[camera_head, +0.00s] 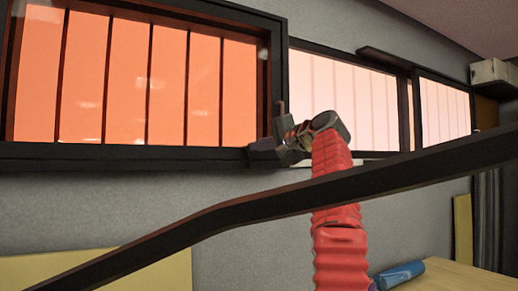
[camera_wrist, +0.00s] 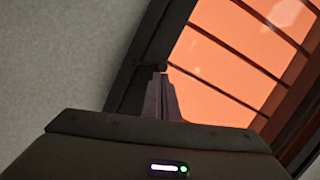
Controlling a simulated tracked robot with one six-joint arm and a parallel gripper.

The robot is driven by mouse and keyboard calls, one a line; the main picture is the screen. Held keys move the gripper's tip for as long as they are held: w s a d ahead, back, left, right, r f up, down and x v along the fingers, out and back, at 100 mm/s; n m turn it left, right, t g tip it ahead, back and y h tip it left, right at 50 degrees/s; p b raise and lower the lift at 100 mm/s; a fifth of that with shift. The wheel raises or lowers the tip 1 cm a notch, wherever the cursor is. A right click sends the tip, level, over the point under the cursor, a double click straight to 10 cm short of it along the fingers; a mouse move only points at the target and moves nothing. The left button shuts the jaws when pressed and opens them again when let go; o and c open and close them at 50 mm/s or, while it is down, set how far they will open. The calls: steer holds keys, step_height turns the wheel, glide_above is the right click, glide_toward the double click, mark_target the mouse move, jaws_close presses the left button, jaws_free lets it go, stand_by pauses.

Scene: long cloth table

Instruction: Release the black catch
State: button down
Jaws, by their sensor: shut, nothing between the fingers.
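A black-framed window (camera_head: 277,60) with orange panes fills the upper left of the head view. My gripper (camera_head: 254,149), at the end of my red arm, is at its lower right corner. In the wrist view my gripper (camera_wrist: 161,78) is shut and empty, with its fingertips over the dark frame (camera_wrist: 150,50) beside the orange glass. A small dark piece (camera_wrist: 161,68) at the fingertips may be the black catch. It is too dark to tell its shape or whether the fingers touch it. In the head view my gripper hides that corner.
A dark bar (camera_head: 250,208) crosses the foreground diagonally, in front of my arm. More windows (camera_head: 360,100) with pale panes run to the right. A blue roll (camera_head: 400,274) lies on a wooden surface (camera_head: 450,278) at lower right.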

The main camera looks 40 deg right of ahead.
steer(key=a+n, duration=0.1)
steer(key=n, duration=0.1)
steer(key=w+a+n+g+h, duration=0.1)
steer(key=n, duration=0.1)
steer(key=shift+a+f+n, duration=0.2)
steer(key=shift+a+n, duration=0.1)
steer(key=shift+a, duration=0.1)
steer(key=shift+s, duration=0.2)
steer(key=v, duration=1.3)
steer(key=shift+s+r, duration=0.15)
steer(key=shift+s, duration=0.15)
